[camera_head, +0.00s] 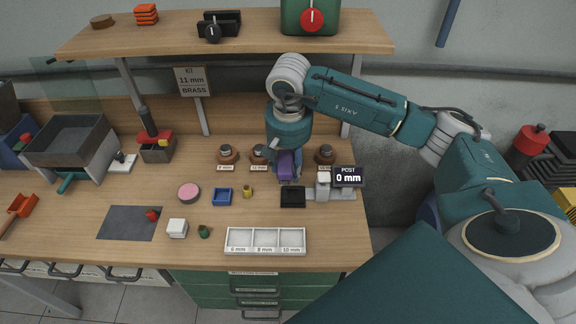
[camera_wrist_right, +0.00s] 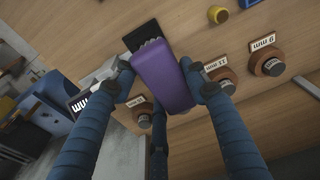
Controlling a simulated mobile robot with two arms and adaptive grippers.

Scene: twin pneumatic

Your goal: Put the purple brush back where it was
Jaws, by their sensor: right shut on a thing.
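The purple brush (camera_head: 286,164) hangs in my right gripper (camera_head: 287,174) over the right part of the bench. In the right wrist view the purple brush (camera_wrist_right: 165,82) sits between the fingers of my right gripper (camera_wrist_right: 159,76), which are shut on it. In the head view the black pad (camera_head: 293,196) lies on the bench just in front of the gripper. I cannot tell whether the brush touches anything below. My left gripper is not in view.
A post gauge reading 0 mm (camera_head: 348,176) stands right of the pad. Round brown stands (camera_head: 228,154) with labels line the back. A white three-part tray (camera_head: 265,241), a blue tray (camera_head: 222,196) and a yellow piece (camera_head: 247,191) lie in front and left.

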